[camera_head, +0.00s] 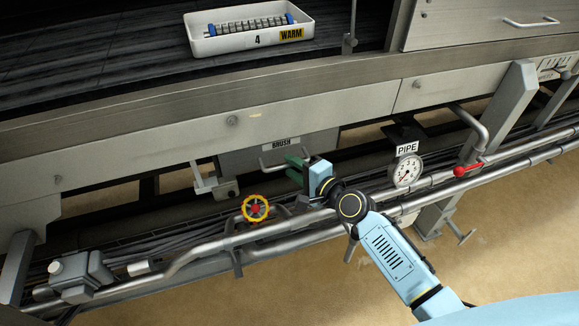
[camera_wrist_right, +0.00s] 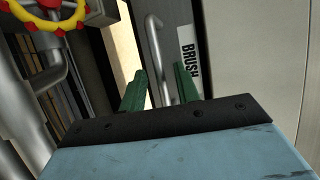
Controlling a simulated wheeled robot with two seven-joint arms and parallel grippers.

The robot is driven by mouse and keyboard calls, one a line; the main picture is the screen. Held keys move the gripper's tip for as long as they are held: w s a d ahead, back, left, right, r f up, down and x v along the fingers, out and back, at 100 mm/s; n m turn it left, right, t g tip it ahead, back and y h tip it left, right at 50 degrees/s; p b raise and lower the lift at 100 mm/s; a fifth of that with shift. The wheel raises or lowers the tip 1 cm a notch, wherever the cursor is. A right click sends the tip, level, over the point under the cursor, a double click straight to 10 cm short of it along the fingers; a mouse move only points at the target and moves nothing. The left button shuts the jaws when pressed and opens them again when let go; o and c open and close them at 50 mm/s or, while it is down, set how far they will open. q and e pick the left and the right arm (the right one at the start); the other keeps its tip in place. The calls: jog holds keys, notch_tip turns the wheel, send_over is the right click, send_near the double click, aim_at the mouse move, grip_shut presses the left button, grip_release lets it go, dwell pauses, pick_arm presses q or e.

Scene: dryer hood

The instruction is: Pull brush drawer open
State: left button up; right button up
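The brush drawer (camera_head: 237,162) is a grey metal front under the long beam, and it looks shut or nearly so. Its white BRUSH label (camera_head: 284,143) also shows in the right wrist view (camera_wrist_right: 189,65). A bar handle (camera_head: 264,164) stands out from the front below the label; it shows in the right wrist view (camera_wrist_right: 154,48) too. My right gripper (camera_head: 294,168) has green fingers, spread apart and empty, close by the handle's right end. In the wrist view the handle lies ahead, between the fingertips; I see no contact. My left gripper is not in view.
A yellow valve wheel with a red hub (camera_head: 255,208) is left of my right gripper. Pipes (camera_head: 330,213) run below the drawer. A pressure gauge (camera_head: 407,171) and red lever (camera_head: 468,169) are to the right. A white tray (camera_head: 210,46) stands above.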

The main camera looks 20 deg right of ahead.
jog(key=shift+x, duration=0.95)
grip_shut()
